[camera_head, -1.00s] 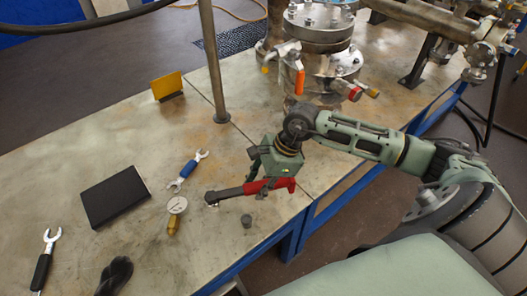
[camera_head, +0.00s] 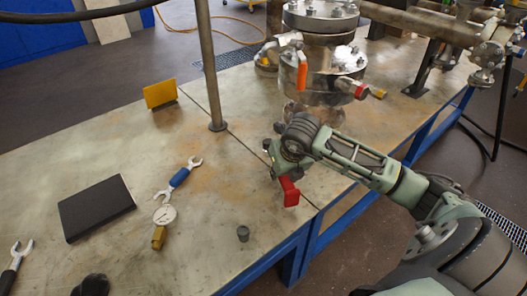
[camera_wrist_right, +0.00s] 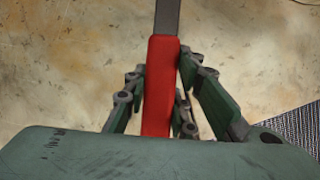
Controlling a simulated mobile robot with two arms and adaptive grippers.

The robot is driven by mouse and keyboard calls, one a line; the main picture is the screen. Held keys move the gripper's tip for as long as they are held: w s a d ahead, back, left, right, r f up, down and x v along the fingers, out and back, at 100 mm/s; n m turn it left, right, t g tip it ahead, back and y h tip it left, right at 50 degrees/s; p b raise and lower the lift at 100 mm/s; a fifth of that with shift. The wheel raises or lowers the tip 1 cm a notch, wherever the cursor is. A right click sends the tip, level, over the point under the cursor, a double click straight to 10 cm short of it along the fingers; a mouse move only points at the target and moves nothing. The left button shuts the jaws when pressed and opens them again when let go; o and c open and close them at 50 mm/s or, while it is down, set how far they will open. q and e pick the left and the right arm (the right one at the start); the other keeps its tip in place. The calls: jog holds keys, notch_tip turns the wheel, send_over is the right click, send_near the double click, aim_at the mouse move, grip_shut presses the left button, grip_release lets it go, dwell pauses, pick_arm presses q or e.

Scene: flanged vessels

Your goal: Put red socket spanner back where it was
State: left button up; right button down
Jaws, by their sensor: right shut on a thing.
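The red socket spanner (camera_head: 289,191) is held in my right gripper (camera_head: 279,174) over the table (camera_head: 235,185), near its front edge. In the head view only its red handle shows, sticking out below the gripper toward the camera; its grey shaft is hidden there. In the right wrist view the red handle (camera_wrist_right: 160,85) lies between the fingers of the right gripper (camera_wrist_right: 162,72), and the grey shaft runs out of the top of the picture. The spanner's socket end is out of that view.
A small dark cylinder (camera_head: 243,233) stands by the front edge. A gauge (camera_head: 163,214), blue-handled spanner (camera_head: 180,178), black slab (camera_head: 97,207) and yellow plate (camera_head: 160,93) are at left. A post (camera_head: 209,70) stands behind the gripper, the flanged vessel (camera_head: 320,75) at back right.

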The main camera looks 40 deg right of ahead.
aim_at(265, 145)
jog(key=w+d, duration=0.1)
jog(key=w, duration=0.4)
jog(key=w+d, duration=0.2)
jog(key=w, duration=0.3)
jog(key=w+d, duration=0.1)
jog(key=w, duration=0.4)
jog(key=shift+d, duration=0.35)
jog(key=shift+w+d+r+b, duration=0.1)
jog(key=shift+w+d+b, duration=0.05)
jog(key=shift+w+b, duration=0.2)
jog(key=shift+w+f, duration=0.1)
jog(key=shift+f, duration=0.25)
notch_tip(265, 145, down, 3)
jog(key=shift+r, duration=0.2)
jog(key=shift+f, duration=0.15)
pick_arm(q)
jog(key=w+r, duration=0.2)
jog(key=shift+w+d+r, duration=0.1)
jog(key=shift+w+r, duration=0.05)
jog(key=shift+r, duration=0.2)
pick_arm(e)
jog(key=c, duration=1.8)
grip_release()
jog(key=shift+f, duration=0.1)
pick_arm(q)
jog(key=shift+s, duration=0.3)
pick_arm(e)
jog(key=o, duration=0.3)
